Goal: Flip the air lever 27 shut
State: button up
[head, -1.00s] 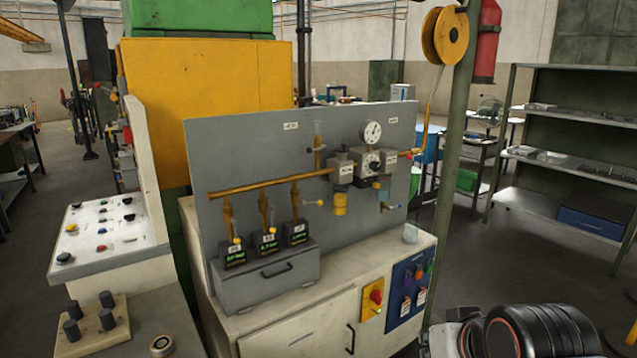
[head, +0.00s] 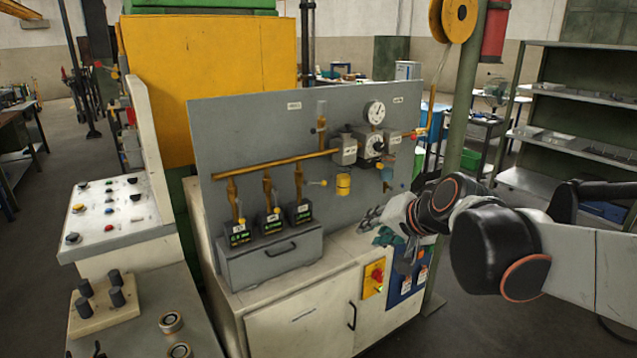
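The grey air panel (head: 232,125) carries a brass pipe (head: 275,163) with three drop valves, and small levers with coloured knobs. One lever (head: 318,183) sticks out right of the third drop. Another lever (head: 387,186) sits under the regulator at the right. Tags are too small to read, so I cannot tell which lever is 27. My gripper (head: 376,224) is over the cabinet top, in front of the panel's lower right, below and apart from the levers. Its fingers are small and overlapping; whether they are open is unclear.
A grey box (head: 262,265) with three black labelled blocks stands below the drops. A green post (head: 466,110) stands right of the cabinet (head: 290,325). A control desk (head: 115,225) is at left.

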jog(key=w+a+f+m+t+y, duration=0.1)
jog(key=w+a+f+m, duration=0.2)
jog(key=w, duration=1.1)
jog(key=w+a+f+m+t+y, duration=0.1)
jog(key=w+a, duration=0.4)
jog(key=w, duration=0.8)
jog(key=w+a+f+m+t+y+b, duration=0.1)
jog(key=w+a+f+m, duration=0.4)
jog(key=w, duration=0.9)
jog(key=shift+w+f+m+t, duration=0.15)
jog(key=shift+w+m+t, duration=0.2)
jog(key=shift+t, duration=0.35)
grip_shut()
